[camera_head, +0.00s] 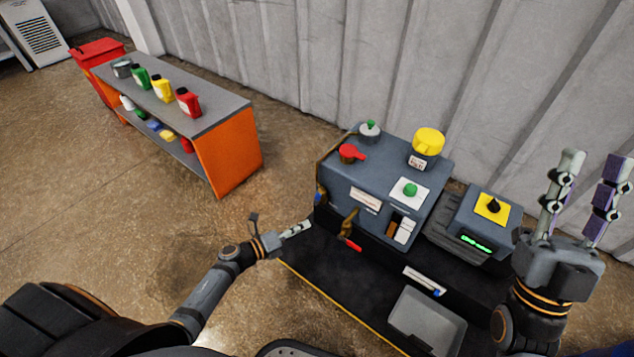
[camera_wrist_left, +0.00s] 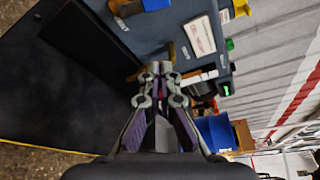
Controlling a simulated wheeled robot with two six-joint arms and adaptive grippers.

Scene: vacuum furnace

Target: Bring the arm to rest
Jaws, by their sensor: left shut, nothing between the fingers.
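My left gripper (camera_head: 296,229) is shut and empty beside the left end of the grey vacuum furnace (camera_head: 376,178), above the edge of the black bench top. In the left wrist view its fingers (camera_wrist_left: 156,72) meet in front of the furnace body. Whether they touch the furnace I cannot tell. My right gripper (camera_head: 590,172) is raised at the right side of the head view, its fingers pointing up and spread apart with nothing between them. The furnace carries a red valve handle (camera_head: 352,153), a yellow knob (camera_head: 428,142) and a green button (camera_head: 410,190).
A grey control box (camera_head: 490,222) with a black knob stands right of the furnace. A grey tray (camera_head: 425,318) and a white-and-blue item (camera_head: 424,281) lie in front. An orange shelf (camera_head: 228,158) with bottles stands back left. Floor between is clear.

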